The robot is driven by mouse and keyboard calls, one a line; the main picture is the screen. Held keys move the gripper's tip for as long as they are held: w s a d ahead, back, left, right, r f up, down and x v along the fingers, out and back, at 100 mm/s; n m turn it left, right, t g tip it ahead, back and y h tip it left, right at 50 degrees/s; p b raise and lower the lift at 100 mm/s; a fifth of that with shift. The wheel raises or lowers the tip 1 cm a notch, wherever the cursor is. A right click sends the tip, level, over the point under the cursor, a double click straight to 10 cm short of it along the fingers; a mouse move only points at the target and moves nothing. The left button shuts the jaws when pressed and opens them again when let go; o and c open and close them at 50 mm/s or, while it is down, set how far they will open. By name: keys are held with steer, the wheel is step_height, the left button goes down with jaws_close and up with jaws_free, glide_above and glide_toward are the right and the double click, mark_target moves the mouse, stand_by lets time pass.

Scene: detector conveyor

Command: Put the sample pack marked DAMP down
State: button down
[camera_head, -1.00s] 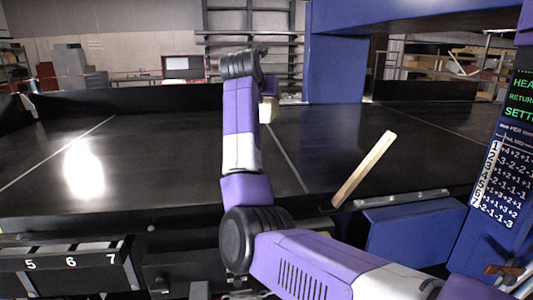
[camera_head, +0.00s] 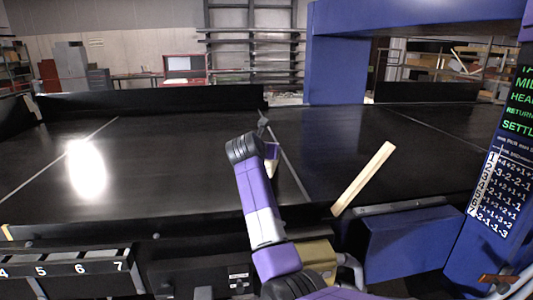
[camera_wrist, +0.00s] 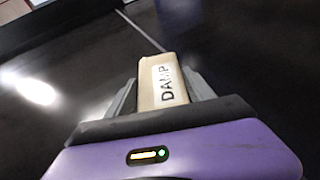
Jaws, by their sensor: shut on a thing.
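The sample pack (camera_wrist: 163,88) is a tan block with a white label reading DAMP, seen in the wrist view. My gripper (camera_wrist: 160,92) is shut on it, with one dark finger along each side. In the head view my gripper (camera_head: 271,155) is over the black conveyor belt (camera_head: 170,185), close to the thin pale line across it. Only a small pale part of the pack shows there below the purple gripper body. I cannot tell whether the pack touches the belt.
A pale wooden bar (camera_head: 363,179) slants over the belt's front edge at right. A blue arch (camera_head: 335,60) spans the belt at the back right. A blue panel (camera_head: 497,190) with number rows stands at far right. Numbered slots (camera_head: 65,270) are at front left. The belt's left half is clear.

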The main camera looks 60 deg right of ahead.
steer(key=shift+f, duration=0.65)
steer(key=shift+f, duration=0.1)
steer(key=shift+c, duration=1.9)
jaws_free()
steer(key=shift+f, duration=0.15)
steer(key=shift+a+r, duration=0.15)
steer(key=shift+r, duration=0.05)
steer(key=b+v, duration=0.3)
steer(key=v, duration=0.8)
steer(key=shift+s+a+r+b, duration=0.2)
steer(key=shift+a+b, duration=0.1)
